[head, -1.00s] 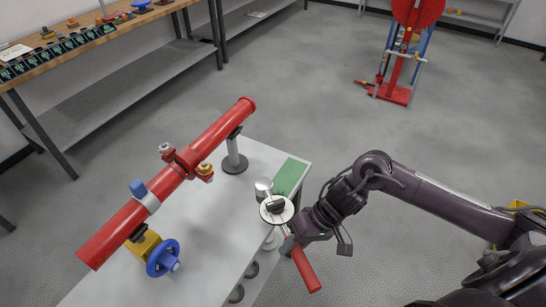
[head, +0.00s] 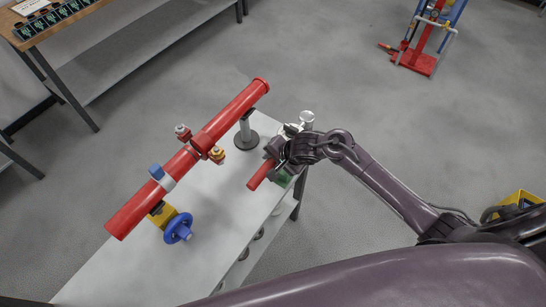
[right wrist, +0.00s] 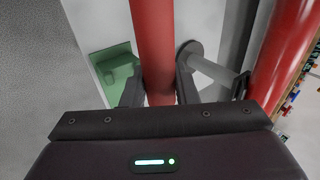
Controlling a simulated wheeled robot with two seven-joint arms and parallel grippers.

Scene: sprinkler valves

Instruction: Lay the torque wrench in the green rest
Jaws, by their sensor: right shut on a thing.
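My right gripper (head: 272,152) is shut on the torque wrench by its red handle (head: 261,175), above the far right corner of the white table. In the right wrist view the red handle (right wrist: 153,45) runs up between the two fingers (right wrist: 157,92). The wrench's pale head (head: 306,118) shows beyond the gripper in the head view. The green rest (head: 285,179) is on the table below the gripper and mostly hidden by it. In the right wrist view the green rest (right wrist: 112,68) lies left of the handle, apart from it. My left gripper is out of view.
A red pipe (head: 195,150) with fittings and a blue handwheel (head: 178,228) lies along the white table (head: 215,215). A grey post (head: 246,135) supports its far end, close to my right gripper. A workbench stands at the upper left. A red stand (head: 418,60) is far off.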

